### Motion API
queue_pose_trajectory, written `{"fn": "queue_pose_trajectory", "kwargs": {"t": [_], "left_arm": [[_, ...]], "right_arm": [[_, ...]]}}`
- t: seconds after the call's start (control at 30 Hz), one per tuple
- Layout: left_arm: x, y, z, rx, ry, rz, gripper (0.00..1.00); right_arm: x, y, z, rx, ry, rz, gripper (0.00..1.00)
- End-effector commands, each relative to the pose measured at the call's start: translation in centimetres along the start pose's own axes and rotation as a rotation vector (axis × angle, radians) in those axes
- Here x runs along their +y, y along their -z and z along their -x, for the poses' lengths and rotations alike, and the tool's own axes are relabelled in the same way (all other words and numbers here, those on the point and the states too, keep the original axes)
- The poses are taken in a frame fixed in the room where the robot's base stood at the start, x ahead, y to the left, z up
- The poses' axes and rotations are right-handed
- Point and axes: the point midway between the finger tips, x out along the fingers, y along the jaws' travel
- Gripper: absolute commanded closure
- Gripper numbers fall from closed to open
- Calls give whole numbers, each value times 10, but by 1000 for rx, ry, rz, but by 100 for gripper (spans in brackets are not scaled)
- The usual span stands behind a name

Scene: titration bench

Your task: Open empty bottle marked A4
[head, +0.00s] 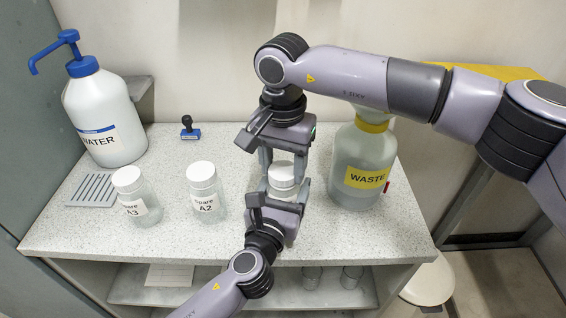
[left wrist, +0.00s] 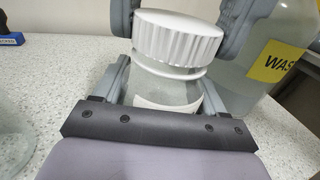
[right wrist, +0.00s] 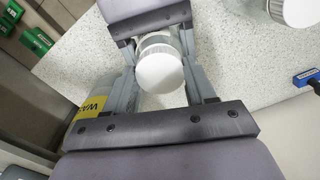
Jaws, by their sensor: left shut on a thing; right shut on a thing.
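A clear bottle (left wrist: 165,92) with a white ribbed cap (left wrist: 180,38) stands between my two grippers. Its white label is mostly hidden and its marking cannot be read. My left gripper (head: 279,194) comes from the front and is shut on the bottle's body, one finger on each side. My right gripper (head: 281,168) comes from above and behind and is shut on the white cap, which also shows in the right wrist view (right wrist: 160,72). The cap sits on the bottle's neck; whether it has turned cannot be told.
Spare bottles A3 (head: 138,200) and A2 (head: 205,193) stand capped to the left. A large WASTE bottle (head: 362,160) stands close on the right. A WATER pump bottle (head: 103,115), a blue stamp (head: 190,129) and a grooved grey pad (head: 93,190) are further left. The speckled bench (head: 245,252) has its front edge nearby.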

Motion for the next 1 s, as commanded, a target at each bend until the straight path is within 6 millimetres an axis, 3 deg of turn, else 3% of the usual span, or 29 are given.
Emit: {"fn": "queue_pose_trajectory", "kwargs": {"t": [0.1,0.3,1.0], "left_arm": [[0,1,0,3,-1,1,100],[1,1,0,3,-1,1,100],[1,1,0,2,-2,0,100]], "right_arm": [[0,0,0,-1,0,183,82],[0,0,1,-1,1,382,82],[0,0,2,0,1,380,82]]}}
